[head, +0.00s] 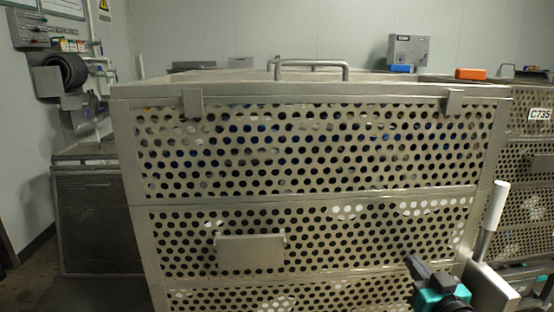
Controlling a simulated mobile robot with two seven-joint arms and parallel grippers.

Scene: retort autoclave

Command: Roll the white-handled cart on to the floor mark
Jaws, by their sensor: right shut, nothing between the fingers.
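A white upright handle grip (495,206) on a metal post shows at the lower right, beside the corner of a large perforated metal basket (315,204) that fills the middle of the view. The handle seems to belong to the cart; the rest of the cart is out of view or hidden. My right gripper (413,263), black and teal, is in front of the basket's lower right, left of the white handle and apart from it. It is shut and empty. My left gripper is not in view. No floor mark shows.
Another perforated basket labelled C735 (529,135) stands close at the right. A low mesh-sided unit (95,220) stands at the left. A grey box (408,50), a blue item (400,69) and an orange item (470,74) are behind. Little floor shows, at lower left.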

